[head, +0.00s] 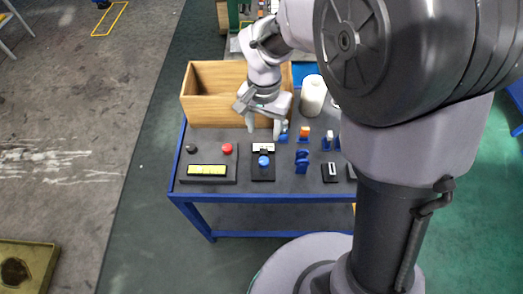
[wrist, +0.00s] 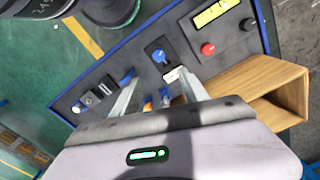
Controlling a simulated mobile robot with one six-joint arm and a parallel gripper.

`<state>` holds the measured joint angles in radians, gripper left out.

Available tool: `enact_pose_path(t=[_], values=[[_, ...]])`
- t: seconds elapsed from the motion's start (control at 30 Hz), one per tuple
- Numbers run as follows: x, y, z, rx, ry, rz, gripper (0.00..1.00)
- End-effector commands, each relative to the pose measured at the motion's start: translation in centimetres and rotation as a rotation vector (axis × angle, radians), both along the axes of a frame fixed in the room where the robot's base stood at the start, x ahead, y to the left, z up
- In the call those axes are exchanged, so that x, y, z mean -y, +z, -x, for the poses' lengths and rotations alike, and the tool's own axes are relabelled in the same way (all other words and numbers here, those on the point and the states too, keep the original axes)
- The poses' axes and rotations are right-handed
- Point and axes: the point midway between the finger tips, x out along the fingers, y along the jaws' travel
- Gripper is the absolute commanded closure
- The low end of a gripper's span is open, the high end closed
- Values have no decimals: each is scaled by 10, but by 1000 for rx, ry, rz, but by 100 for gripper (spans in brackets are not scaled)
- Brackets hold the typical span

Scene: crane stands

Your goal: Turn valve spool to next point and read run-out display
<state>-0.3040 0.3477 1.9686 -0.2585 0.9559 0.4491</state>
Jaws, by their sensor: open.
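A panel with a lit yellow display (head: 207,170), a red button (head: 227,148) and a black knob (head: 193,148) lies at the table's front left. I cannot read the display. It also shows in the wrist view (wrist: 210,14). Right of it is a dark plate with a blue knob (head: 263,161), also in the wrist view (wrist: 158,55). Small blue stands hold an orange-topped part (head: 304,131) and a white-topped part (head: 328,136). I cannot tell which part is the valve spool. My gripper (head: 264,126) is open and empty, above the table behind the blue knob.
An open wooden box (head: 215,112) stands behind my gripper. A white bottle (head: 313,96) and a blue tray (head: 304,70) are to its right. A small switch plate (head: 331,172) lies at the front right. My arm hides the table's right end.

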Motion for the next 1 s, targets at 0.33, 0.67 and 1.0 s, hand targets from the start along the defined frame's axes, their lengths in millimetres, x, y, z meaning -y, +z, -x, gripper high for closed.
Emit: enact_pose_path(t=[0.33, 0.67, 1.0], values=[[1, -112, 2, -9, -3, 0, 48], [1, -157, 1, -7, -3, -2, 48], [1, -156, 1, -7, -3, -2, 66]])
